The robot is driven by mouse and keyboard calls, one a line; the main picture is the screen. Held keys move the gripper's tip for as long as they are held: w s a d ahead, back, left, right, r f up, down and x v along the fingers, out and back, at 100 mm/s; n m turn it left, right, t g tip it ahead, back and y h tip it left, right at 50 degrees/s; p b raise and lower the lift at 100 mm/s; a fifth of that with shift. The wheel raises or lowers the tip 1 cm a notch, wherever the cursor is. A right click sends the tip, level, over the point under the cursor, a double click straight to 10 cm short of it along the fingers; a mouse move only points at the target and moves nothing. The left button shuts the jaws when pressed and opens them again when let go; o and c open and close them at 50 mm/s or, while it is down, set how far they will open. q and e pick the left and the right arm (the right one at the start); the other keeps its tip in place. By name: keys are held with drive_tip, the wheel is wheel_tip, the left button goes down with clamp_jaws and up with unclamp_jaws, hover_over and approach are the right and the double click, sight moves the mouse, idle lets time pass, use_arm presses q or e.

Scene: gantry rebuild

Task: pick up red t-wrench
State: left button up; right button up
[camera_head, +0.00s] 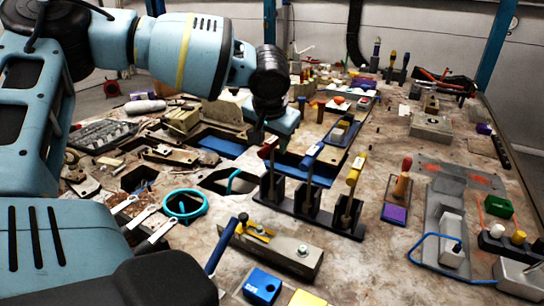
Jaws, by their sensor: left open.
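The red T-wrench (268,147) stands upright in the left place of a black rack (308,214), in the middle of the view. Its red handle is on top and its shaft goes down into the rack. A blue T-wrench (312,156) stands in the middle place and a yellow one (356,168) at the right. My left gripper (262,135) points down just above the red handle and is open. Its fingers are partly hidden, and I cannot tell whether they touch the handle. My right gripper is not in view.
A metal vise-like block (290,254) with a blue handle lies in front of the rack. A teal ring (185,204) lies to the left. A red-handled tool on a purple block (396,214) is to the right. Bare tabletop shows right of the rack.

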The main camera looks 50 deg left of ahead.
use_arm(q)
drive_tip(key=shift+x, duration=1.2)
drive_tip(key=shift+r, duration=0.1)
clamp_jaws()
idle(0.4)
